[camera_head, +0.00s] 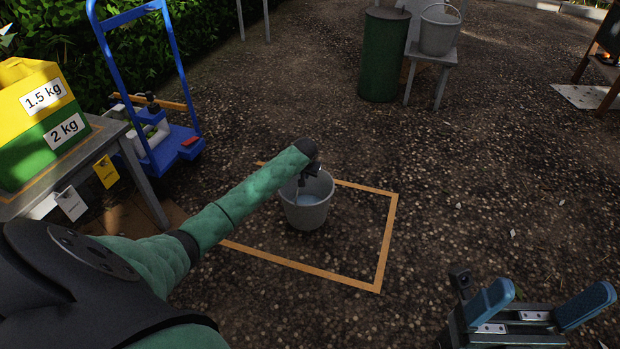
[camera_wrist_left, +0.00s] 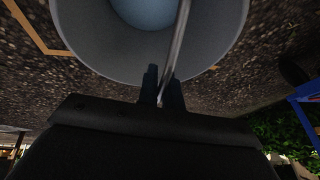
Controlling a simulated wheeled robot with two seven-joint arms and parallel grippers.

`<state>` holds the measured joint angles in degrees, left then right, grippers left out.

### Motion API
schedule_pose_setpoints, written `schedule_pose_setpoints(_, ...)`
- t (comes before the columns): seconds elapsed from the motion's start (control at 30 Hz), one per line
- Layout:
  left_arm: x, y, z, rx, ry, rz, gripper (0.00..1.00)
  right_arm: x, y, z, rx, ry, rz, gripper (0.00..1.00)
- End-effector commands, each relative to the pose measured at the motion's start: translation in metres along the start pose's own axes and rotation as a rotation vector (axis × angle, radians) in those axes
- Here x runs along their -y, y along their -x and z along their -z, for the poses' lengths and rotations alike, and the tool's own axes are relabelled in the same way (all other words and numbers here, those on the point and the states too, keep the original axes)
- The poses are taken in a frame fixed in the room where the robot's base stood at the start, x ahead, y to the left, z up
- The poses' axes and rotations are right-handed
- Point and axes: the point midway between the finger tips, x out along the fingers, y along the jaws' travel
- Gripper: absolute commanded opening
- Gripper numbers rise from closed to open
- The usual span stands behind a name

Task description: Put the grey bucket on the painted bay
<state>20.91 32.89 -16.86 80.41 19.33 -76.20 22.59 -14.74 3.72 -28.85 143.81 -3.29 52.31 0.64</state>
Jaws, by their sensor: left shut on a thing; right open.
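The grey bucket (camera_head: 307,207) is upright within the orange painted outline of the bay (camera_head: 388,240) in the head view. Whether its base touches the ground is hard to tell. My left gripper (camera_head: 309,172) is at the top of the bucket, partly hidden by my wrist. In the left wrist view, my left gripper (camera_wrist_left: 163,98) is shut on the bucket's thin metal handle, and the bucket (camera_wrist_left: 88,45) shows its inside with something bluish at the bottom. My right gripper (camera_head: 541,305) is open and empty at the lower right, away from the bay.
A blue trolley (camera_head: 172,145) stands at the left, beside a table (camera_head: 130,150) with yellow and green weight-marked boxes (camera_head: 45,120). Another grey bucket (camera_head: 438,32) sits on a stool (camera_head: 432,58) beside a green barrel (camera_head: 383,55) at the back. The gravel right of the bay is clear.

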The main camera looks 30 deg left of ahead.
Motion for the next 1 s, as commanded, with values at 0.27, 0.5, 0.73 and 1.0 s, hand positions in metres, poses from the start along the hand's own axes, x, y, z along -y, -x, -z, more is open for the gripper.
schedule_pose_setpoints(0.27,0.002,-0.011,-0.001,-0.002,0.001,0.000,0.00,0.001,0.007,-0.001,0.008,0.003,0.006,0.82)
schedule_pose_setpoints(0.5,-0.002,-0.036,-0.011,-0.002,0.000,0.001,0.00,0.003,0.021,-0.003,0.020,0.011,0.020,0.82)
schedule_pose_setpoints(0.73,-0.003,-0.038,-0.013,-0.003,0.000,0.000,0.00,0.004,0.022,-0.003,0.027,0.013,0.027,0.82)
schedule_pose_setpoints(1.0,-0.003,-0.040,-0.015,0.001,0.000,0.001,0.29,0.004,0.022,-0.003,0.027,0.012,0.027,0.82)
